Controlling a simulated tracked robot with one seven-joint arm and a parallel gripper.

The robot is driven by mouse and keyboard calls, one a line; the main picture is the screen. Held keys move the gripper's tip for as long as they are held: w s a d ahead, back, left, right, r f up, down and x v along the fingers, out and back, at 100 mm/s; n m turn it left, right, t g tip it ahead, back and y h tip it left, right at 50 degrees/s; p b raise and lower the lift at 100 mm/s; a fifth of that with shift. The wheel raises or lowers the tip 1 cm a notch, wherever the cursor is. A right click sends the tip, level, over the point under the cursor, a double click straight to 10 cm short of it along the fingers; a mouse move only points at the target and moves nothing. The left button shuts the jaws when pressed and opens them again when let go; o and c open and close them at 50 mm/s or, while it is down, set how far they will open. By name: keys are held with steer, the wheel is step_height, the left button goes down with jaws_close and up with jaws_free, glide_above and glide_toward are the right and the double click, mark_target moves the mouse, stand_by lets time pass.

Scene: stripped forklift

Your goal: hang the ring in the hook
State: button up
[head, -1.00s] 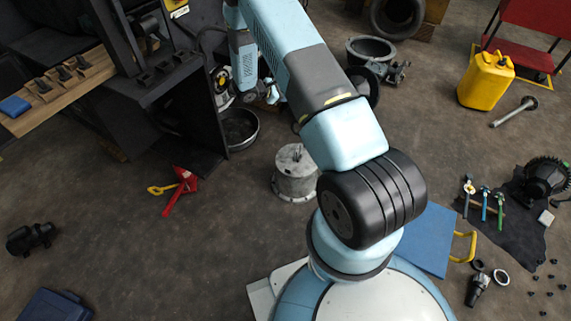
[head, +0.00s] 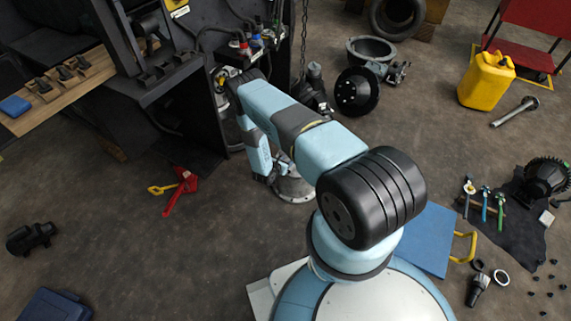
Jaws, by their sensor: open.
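A chain (head: 303,42) hangs behind my arm, and a dark shape (head: 316,88) near its lower end may be the hook; its form is unclear. I cannot clearly make out the ring. A grey flanged metal cylinder (head: 297,190) stands on the floor, its top mostly covered by my arm. My gripper (head: 270,178) points down at the cylinder's left side, small and dark in the head view. It is open. I cannot tell whether it touches the cylinder.
A dark cabinet (head: 205,100) with cables stands behind and left of my arm. A black hub (head: 357,92) and a grey bowl-shaped casting (head: 371,49) lie behind.

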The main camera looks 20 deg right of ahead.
steer(key=shift+s+f, duration=0.2)
steer(key=shift+f, duration=0.35)
steer(key=shift+x, duration=4.4)
steer(key=shift+w+a, duration=0.1)
jaws_close()
steer(key=shift+r, duration=0.55)
steer(key=shift+r, duration=0.1)
